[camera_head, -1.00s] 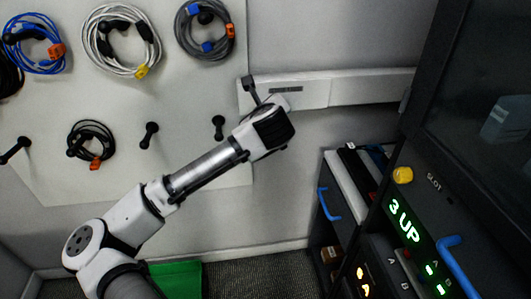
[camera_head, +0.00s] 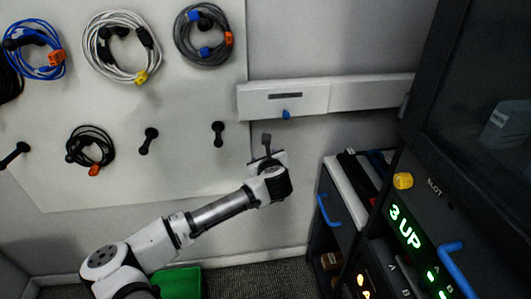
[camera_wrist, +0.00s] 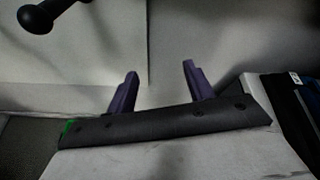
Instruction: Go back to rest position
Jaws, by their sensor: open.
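My gripper (camera_wrist: 158,82) shows in the wrist view with two purple fingers spread apart and nothing between them. In the head view my gripper (camera_head: 266,146) is in front of the grey wall, below the white wall rail and left of the dark cabinet. It touches none of the cables or pegs. A blue plug-like piece (camera_head: 286,114) sits at the lower edge of the white rail box (camera_head: 300,99).
A white pegboard (camera_head: 120,180) holds coiled blue (camera_head: 38,72), white (camera_head: 95,55), grey (camera_head: 180,43) and black (camera_head: 84,131) cables. Bare pegs include one (camera_head: 148,140). A dark cabinet (camera_head: 440,185) with blue handles stands right. A green box (camera_head: 182,285) is on the floor.

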